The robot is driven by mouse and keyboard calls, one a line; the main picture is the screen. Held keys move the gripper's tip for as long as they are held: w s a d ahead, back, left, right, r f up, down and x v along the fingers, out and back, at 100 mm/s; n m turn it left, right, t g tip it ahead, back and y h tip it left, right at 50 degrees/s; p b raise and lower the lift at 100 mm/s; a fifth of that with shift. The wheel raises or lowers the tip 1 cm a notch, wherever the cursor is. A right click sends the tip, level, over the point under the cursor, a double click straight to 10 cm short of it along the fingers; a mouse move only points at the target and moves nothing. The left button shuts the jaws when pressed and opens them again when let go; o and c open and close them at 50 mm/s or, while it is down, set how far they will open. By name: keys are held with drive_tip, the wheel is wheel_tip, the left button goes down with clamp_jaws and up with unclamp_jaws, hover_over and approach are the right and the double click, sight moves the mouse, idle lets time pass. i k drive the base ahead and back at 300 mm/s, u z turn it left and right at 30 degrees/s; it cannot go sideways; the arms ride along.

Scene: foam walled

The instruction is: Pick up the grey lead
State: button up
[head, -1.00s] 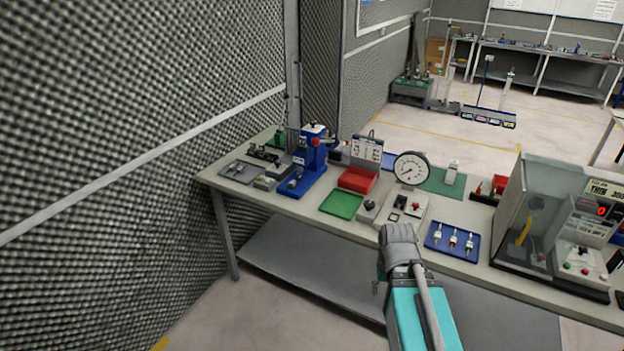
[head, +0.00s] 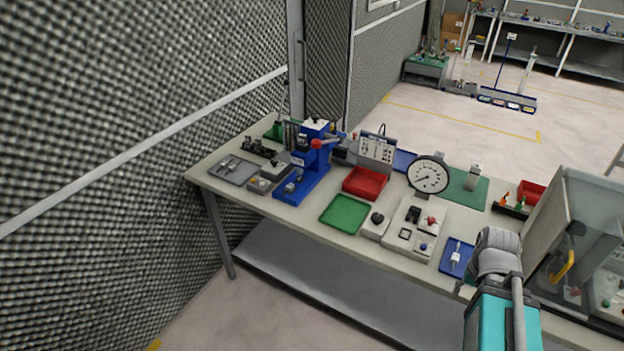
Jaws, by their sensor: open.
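I cannot single out a grey lead with certainty. A small blue tray (head: 447,267) near the bench's front edge holds a slim upright piece with a pale body (head: 457,253). The tray's right part is hidden behind my arm. A grey tray (head: 222,175) at the bench's far left holds small metallic pieces, too small to name. My arm's grey end and teal link rise at the lower right, just right of the blue tray.
On the bench stand a blue press (head: 313,160), a red bin (head: 364,184), an empty green tray (head: 345,214), a switch box (head: 417,224) and a round gauge (head: 428,175). A clear-fronted cabinet (head: 545,225) stands close right of my arm. A foam wall (head: 120,150) borders the left.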

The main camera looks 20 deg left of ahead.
sight(290, 187)
drive_tip(key=u, duration=0.2)
drive_tip(key=i, duration=0.9)
drive_tip(key=u, duration=0.8)
